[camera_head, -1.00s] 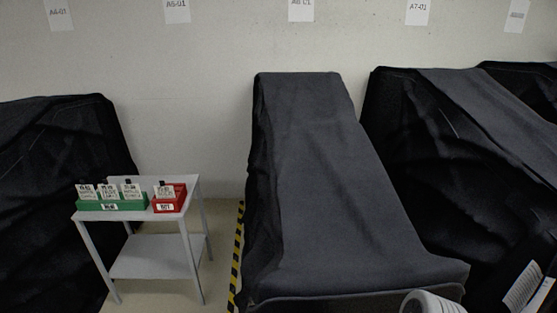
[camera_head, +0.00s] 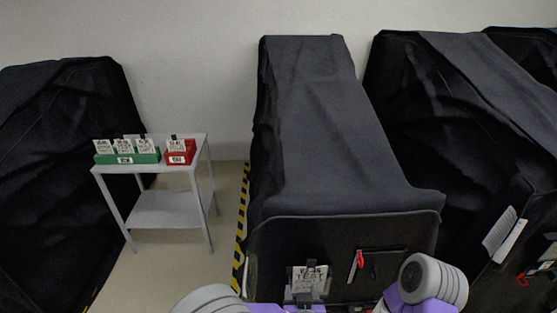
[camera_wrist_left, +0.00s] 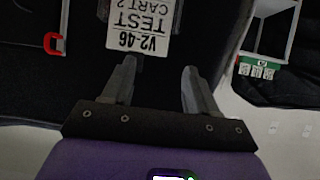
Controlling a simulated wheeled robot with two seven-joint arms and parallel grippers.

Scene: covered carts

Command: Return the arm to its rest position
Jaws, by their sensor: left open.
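My left gripper (camera_head: 304,297) is low in the middle of the head view, in front of the covered middle cart (camera_head: 325,150). In the left wrist view its two dark fingers (camera_wrist_left: 159,82) are spread with nothing between them. A white card (camera_head: 310,279) reading TEST is on the cart's dark front, just beyond the fingers. The card also shows upside down in the left wrist view (camera_wrist_left: 141,27), apart from the fingertips. My right arm comes in at the lower right; its gripper is too cut off to read.
A grey side table (camera_head: 150,210) at the left holds a green box (camera_head: 127,159) and a red box (camera_head: 180,158) with cards. A red hook (camera_head: 360,259) is on the cart front. Covered carts stand on both sides. Floor is free beside the table.

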